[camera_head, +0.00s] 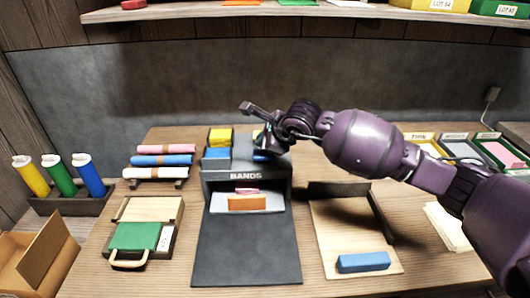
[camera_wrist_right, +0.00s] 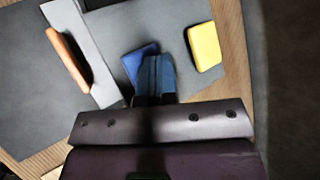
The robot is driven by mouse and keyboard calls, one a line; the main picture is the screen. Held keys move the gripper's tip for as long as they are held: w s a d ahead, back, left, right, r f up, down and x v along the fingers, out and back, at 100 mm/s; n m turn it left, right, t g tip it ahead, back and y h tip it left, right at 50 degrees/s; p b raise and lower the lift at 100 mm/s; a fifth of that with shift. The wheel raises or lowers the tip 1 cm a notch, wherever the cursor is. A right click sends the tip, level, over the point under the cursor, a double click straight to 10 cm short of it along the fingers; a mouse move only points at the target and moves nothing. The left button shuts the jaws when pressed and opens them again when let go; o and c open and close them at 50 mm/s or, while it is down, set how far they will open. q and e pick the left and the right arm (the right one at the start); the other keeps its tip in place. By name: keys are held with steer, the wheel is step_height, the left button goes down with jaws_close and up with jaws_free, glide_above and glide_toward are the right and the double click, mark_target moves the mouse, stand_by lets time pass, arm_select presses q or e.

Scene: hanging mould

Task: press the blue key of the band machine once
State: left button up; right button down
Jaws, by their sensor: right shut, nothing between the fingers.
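The dark grey band machine (camera_head: 246,176), marked BANDS, stands mid-table. On its top I see a yellow block (camera_head: 220,136) and a blue block (camera_head: 217,153) at the left. Another blue piece, the blue key (camera_head: 262,156), shows at the right, mostly hidden by my right gripper (camera_head: 264,146). That gripper is shut and empty, pointing down over the machine's right side. In the right wrist view its fingers (camera_wrist_right: 158,75) overlap the blue key (camera_wrist_right: 138,62); a yellow block (camera_wrist_right: 204,46) is beside it. I cannot tell whether the fingertips touch the key. My left gripper is out of view.
An orange piece (camera_head: 247,203) and a pink piece lie in the machine's front opening. A dark mat (camera_head: 247,250) lies before it. A green case (camera_head: 134,238) is at left, a wooden tray (camera_head: 335,235) with a blue block at right. A shelf (camera_head: 300,11) hangs above.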

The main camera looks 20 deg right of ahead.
mark_target(264, 154)
steer(key=shift+r+p, duration=1.1)
steer(key=shift+r, duration=1.45)
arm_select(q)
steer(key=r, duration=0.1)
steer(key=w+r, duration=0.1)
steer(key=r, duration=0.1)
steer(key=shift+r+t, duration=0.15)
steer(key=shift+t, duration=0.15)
arm_select(e)
steer(key=shift+f, duration=0.1)
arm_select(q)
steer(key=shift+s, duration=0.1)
arm_select(e)
steer(key=shift+d, duration=0.1)
